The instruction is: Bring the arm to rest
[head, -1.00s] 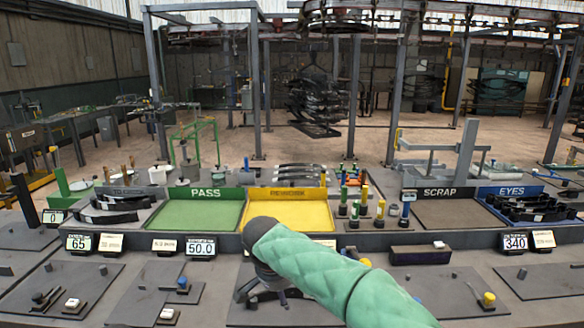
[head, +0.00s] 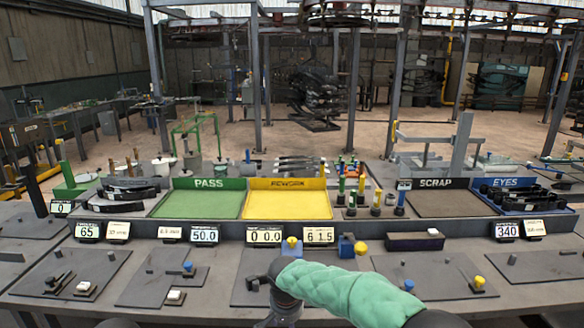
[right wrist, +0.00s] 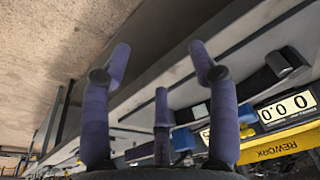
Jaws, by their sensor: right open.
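My right arm (head: 350,290), in a green quilted sleeve, comes in from the lower right of the head view and crosses the front of the bench. Its dark wrist end bends down at the bottom middle, where the fingers are hidden or cut off. In the right wrist view my right gripper (right wrist: 159,52) shows purple fingers spread apart, with nothing between them. The bench edge and floor show beyond the fingers. My left gripper is not in view.
Behind the arm are the green PASS tray (head: 200,204), yellow rework tray (head: 288,205), brown SCRAP tray (head: 445,204) and EYES bin (head: 520,200). Low fixtures with knobs stand left and right of the arm.

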